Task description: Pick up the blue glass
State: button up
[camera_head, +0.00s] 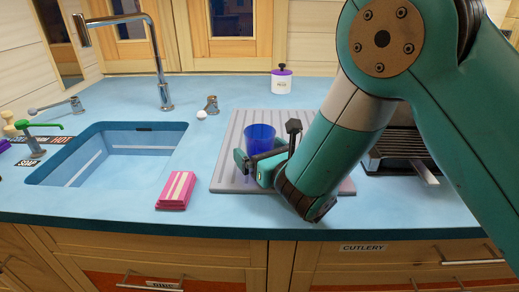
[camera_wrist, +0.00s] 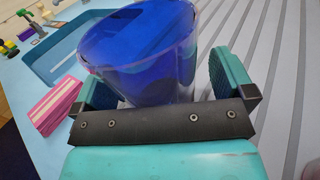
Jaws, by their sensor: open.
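The blue glass (camera_head: 260,138) stands upright on the grey ridged drying mat (camera_head: 228,176) on the blue counter. In the wrist view the blue glass (camera_wrist: 145,50) is large and lies between the two jaws of my gripper (camera_wrist: 165,82). In the head view my gripper (camera_head: 262,163) is low over the mat, with its jaws around the lower part of the glass. The jaws are open. A gap shows between the glass and the right jaw in the wrist view; contact at the left jaw cannot be told. The base of the glass is hidden by my gripper.
A sink (camera_head: 115,150) with a tall tap (camera_head: 160,60) is at the left. A pink striped packet (camera_head: 176,191) lies left of the mat. A white lidded jar (camera_head: 281,82) stands behind. A dark appliance (camera_head: 398,150) is at the right, partly behind my arm.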

jog(key=shift+a, duration=0.2)
jog(key=c, duration=0.9)
jog(key=shift+c, duration=1)
jog(key=shift+r, duration=0.1)
